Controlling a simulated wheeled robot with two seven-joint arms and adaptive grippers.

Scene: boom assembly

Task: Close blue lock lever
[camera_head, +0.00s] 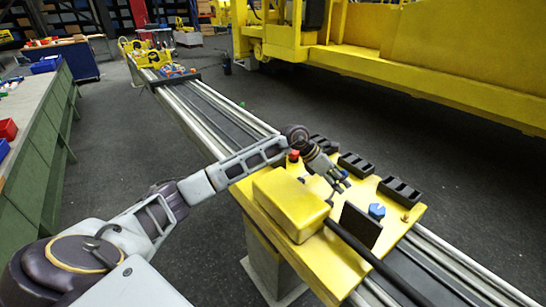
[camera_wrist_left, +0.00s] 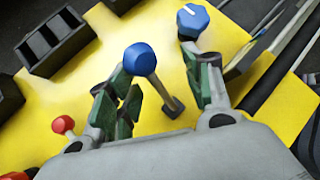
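The blue lock lever (camera_wrist_left: 139,59) has a round blue knob on a thin stalk, rising from a small dark base on the yellow plate. In the wrist view it stands tilted between the fingers of my left gripper (camera_wrist_left: 160,68). The fingers are apart, with the knob closer to the left finger; I cannot tell whether they touch. In the head view my left gripper (camera_head: 341,182) is low over the plate, and the lever is mostly hidden by it. A blue dial (camera_wrist_left: 192,20) with a white mark sits beyond the right finger. My right gripper is not in view.
The yellow plate (camera_head: 343,263) sits across a long rail. It carries a yellow box (camera_head: 291,203), a dark upright panel (camera_head: 360,225), black slotted blocks (camera_head: 399,190) and a red knob (camera_head: 293,155). A red-tipped lever (camera_wrist_left: 63,124) is left of the gripper.

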